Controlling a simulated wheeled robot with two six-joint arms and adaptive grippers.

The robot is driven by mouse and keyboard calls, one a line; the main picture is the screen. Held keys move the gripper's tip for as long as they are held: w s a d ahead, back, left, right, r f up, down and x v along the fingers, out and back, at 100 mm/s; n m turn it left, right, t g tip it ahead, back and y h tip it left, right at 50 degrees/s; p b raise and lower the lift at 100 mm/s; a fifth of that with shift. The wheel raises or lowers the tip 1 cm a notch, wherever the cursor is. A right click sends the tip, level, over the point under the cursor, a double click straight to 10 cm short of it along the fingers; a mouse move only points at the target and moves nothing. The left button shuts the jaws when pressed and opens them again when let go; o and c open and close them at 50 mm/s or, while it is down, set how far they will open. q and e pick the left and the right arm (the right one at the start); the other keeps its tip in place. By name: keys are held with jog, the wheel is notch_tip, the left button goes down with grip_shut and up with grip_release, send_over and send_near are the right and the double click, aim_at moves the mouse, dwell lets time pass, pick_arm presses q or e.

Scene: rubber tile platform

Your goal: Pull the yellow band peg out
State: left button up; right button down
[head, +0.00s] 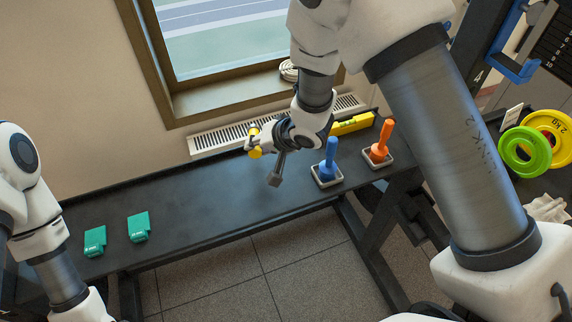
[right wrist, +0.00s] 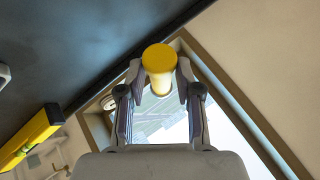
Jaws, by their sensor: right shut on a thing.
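My right gripper (head: 252,143) is shut on the yellow peg (head: 255,152), above the bench's back part, near the wall. In the right wrist view the peg's round yellow end (right wrist: 159,58) faces the camera, with the narrower shaft (right wrist: 160,84) between the two fingers of my right gripper (right wrist: 160,82). No holder shows around the peg in either view. A blue peg (head: 330,155) and an orange peg (head: 382,139) stand in small grey square holders to the right. My left arm comes in at the left edge, its gripper out of frame.
The dark bench (head: 215,205) is bare in its middle. Two teal boxes (head: 138,227) (head: 95,241) lie at its left. A yellow level (head: 353,124) lies at its back right edge. A radiator grille (head: 215,138) and window (head: 225,40) are behind. Weight plates (head: 527,152) are far right.

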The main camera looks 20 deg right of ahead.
aim_at(285, 188)
jog(key=s+d+f+n+g+h+b, duration=0.1)
jog(key=s+d+n+g+h+b, duration=0.2)
jog(key=s+n, duration=0.45)
jog(key=shift+n+t+y, duration=0.5)
jog(key=shift+n, duration=0.35)
jog(key=f+b, duration=0.2)
jog(key=w+f+b, duration=0.1)
jog(key=f+b, duration=0.1)
jog(key=b, duration=0.1)
jog(key=d+f+b, duration=0.1)
jog(key=f+b, duration=0.1)
jog(key=shift+w+f, duration=0.1)
jog(key=shift+w, duration=0.15)
jog(key=shift+d, duration=0.1)
jog(key=shift+f+b, duration=0.3)
jog(key=shift+b, duration=0.1)
jog(key=c, duration=0.7)
grip_release()
jog(key=shift+r, duration=0.1)
jog(key=v, duration=1.2)
